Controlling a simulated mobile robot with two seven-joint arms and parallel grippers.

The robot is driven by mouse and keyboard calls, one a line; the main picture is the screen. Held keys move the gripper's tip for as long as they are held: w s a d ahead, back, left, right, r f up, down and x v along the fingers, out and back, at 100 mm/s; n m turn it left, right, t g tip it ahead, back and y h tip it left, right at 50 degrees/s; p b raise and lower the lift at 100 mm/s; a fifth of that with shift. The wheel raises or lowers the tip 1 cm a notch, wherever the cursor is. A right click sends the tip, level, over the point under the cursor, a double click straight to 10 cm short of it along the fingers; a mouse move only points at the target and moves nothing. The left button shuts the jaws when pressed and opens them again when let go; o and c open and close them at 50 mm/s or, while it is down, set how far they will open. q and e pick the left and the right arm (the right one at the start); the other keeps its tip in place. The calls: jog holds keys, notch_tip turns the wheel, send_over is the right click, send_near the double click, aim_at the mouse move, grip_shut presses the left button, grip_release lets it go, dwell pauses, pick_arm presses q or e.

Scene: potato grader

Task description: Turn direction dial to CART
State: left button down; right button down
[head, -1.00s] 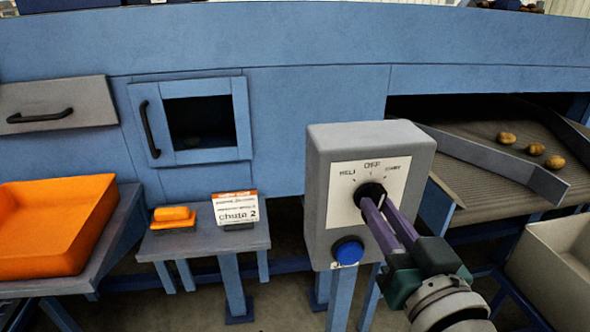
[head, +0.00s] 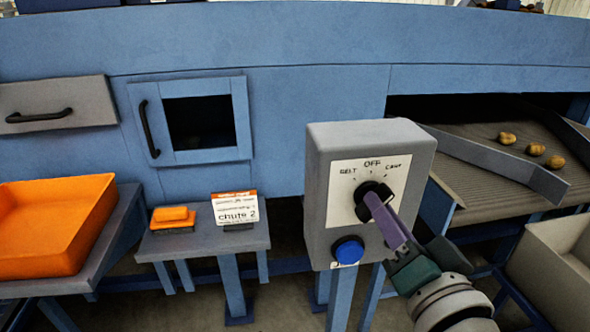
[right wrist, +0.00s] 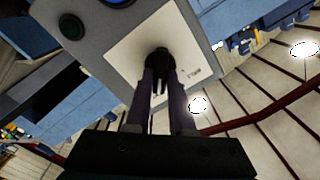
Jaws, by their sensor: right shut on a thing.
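The direction dial (head: 368,189) is a black knob on a white plate (head: 346,203) on the front of a grey control box (head: 325,150). The plate is marked BELT at left, OFF at top and CART at right. My right gripper (head: 374,198) is shut on the dial, coming from the lower right. In the right wrist view the dial (right wrist: 159,57) sits between the two fingertips. The fingers hide much of it, so I cannot tell for sure which mark it points to. My left gripper is not in view.
A blue button (head: 348,251) is low on the box. Left of it, a small table (head: 180,245) holds a chute 2 card (head: 236,207) and an orange block (head: 172,214). An orange tray (head: 85,235) stands far left. Potatoes (head: 536,149) lie on the belt at right.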

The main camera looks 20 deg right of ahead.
dwell(0.3)
jog(key=c, duration=0.8)
grip_release()
jog(key=shift+s, duration=0.15)
jog(key=b+v, duration=0.1)
jog(key=v, duration=0.8)
jog(key=shift+s+a+b, duration=0.2)
jog(key=shift+s+b, duration=0.15)
